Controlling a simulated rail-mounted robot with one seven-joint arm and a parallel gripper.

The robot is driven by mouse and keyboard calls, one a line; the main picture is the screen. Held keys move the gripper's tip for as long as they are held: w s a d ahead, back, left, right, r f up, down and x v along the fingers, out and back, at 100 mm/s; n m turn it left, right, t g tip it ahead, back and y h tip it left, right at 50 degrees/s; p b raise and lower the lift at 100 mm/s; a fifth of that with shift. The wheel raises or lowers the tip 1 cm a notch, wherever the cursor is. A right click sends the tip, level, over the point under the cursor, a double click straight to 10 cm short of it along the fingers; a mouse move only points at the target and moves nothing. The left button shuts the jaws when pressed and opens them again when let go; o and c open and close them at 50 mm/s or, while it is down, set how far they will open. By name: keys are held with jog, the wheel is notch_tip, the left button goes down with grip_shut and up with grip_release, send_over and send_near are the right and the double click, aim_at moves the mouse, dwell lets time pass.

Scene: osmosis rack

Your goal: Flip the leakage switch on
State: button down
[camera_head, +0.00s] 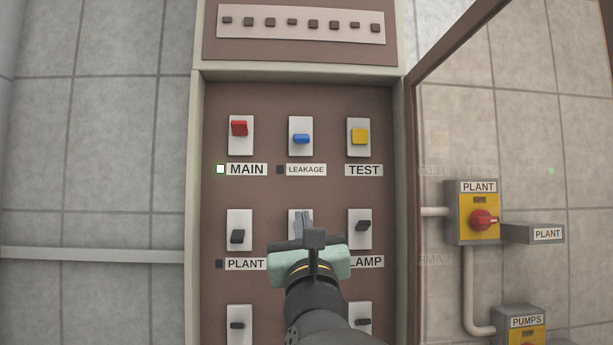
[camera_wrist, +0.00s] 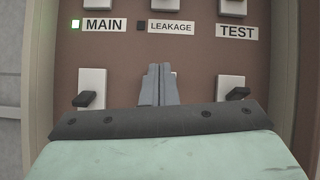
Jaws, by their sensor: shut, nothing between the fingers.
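The leakage switch is a blue toggle (camera_head: 301,138) on a white plate in the top row of the panel, between the red MAIN switch (camera_head: 239,129) and the yellow TEST switch (camera_head: 360,136). The LEAKAGE label (camera_head: 306,170) is below it, with a dark indicator (camera_head: 280,170) beside the label. My gripper (camera_head: 304,218) is below the label, in front of the middle-row centre switch, which it mostly hides. In the wrist view, the fingers (camera_wrist: 159,80) are closed together with nothing between them, pointing up under the LEAKAGE label (camera_wrist: 171,28).
The MAIN indicator (camera_head: 220,169) glows whitish green. Black switches sit at the PLANT label (camera_head: 237,237) and the LAMP label (camera_head: 360,226). An open glass door (camera_head: 440,75) stands at the right. Beyond it is a yellow box with a red PLANT knob (camera_head: 482,219).

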aim_at(302, 154)
jog(key=shift+s+d+r+m+t+h, duration=0.15)
jog(key=shift+r+m+t+h, duration=0.3)
jog(key=shift+r+m, duration=0.6)
jog(key=p+x, duration=0.5)
jog(key=x, duration=0.5)
jog(key=shift+r+p, duration=0.15)
jog(key=shift+p, duration=0.25)
jog(key=r+p, duration=0.1)
jog(key=s+r, duration=0.1)
jog(key=r, duration=0.1)
jog(key=shift+s+p, duration=0.35)
jog(key=shift+p, duration=0.05)
jog(key=shift+r, duration=0.1)
jog(key=shift+s+r, duration=0.1)
jog(key=shift+s, duration=0.05)
jog(key=shift+r+g+p, duration=0.1)
jog(key=shift+g+p, duration=0.25)
